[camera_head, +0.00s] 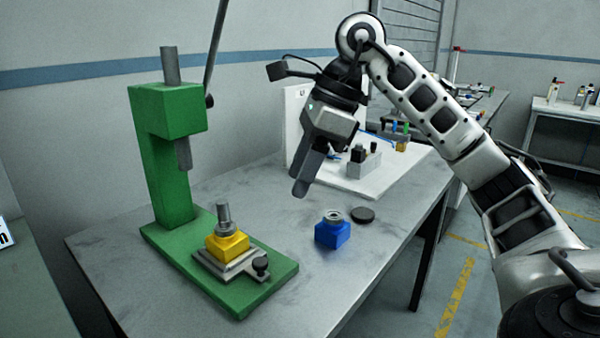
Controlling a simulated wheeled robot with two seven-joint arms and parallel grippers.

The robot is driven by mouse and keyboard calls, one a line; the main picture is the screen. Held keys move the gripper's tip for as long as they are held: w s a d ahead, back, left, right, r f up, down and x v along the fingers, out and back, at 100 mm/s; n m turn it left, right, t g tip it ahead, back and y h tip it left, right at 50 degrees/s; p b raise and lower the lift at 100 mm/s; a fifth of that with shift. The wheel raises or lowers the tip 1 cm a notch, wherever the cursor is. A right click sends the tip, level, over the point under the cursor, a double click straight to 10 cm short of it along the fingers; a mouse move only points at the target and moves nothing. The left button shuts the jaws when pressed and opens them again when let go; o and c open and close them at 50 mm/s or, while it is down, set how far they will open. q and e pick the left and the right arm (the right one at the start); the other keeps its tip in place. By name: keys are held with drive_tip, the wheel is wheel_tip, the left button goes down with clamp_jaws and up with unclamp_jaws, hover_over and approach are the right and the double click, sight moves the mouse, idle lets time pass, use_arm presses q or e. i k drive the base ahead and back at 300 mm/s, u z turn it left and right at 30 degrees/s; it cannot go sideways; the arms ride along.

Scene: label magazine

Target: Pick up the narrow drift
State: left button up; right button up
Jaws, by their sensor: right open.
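My right gripper (300,188) hangs above the grey table with its fingers pointing down, open, with nothing seen between them. A grey stepped metal cylinder (223,214) stands upright on a yellow block (228,244) under the green press (165,125). A grey block (352,169) with small dark upright pieces (358,153) stands on a white board behind and to the right of the gripper. I cannot tell which of these pieces is the narrow drift. My left gripper is not in view.
A blue block (332,234) with a metal ring on top and a dark round disc (363,214) sit on the table (280,290), right of the press. The press's lever rises near the gripper's left. The front middle of the table is clear.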

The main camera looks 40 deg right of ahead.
sight(222, 204)
drive_tip(key=k, duration=1)
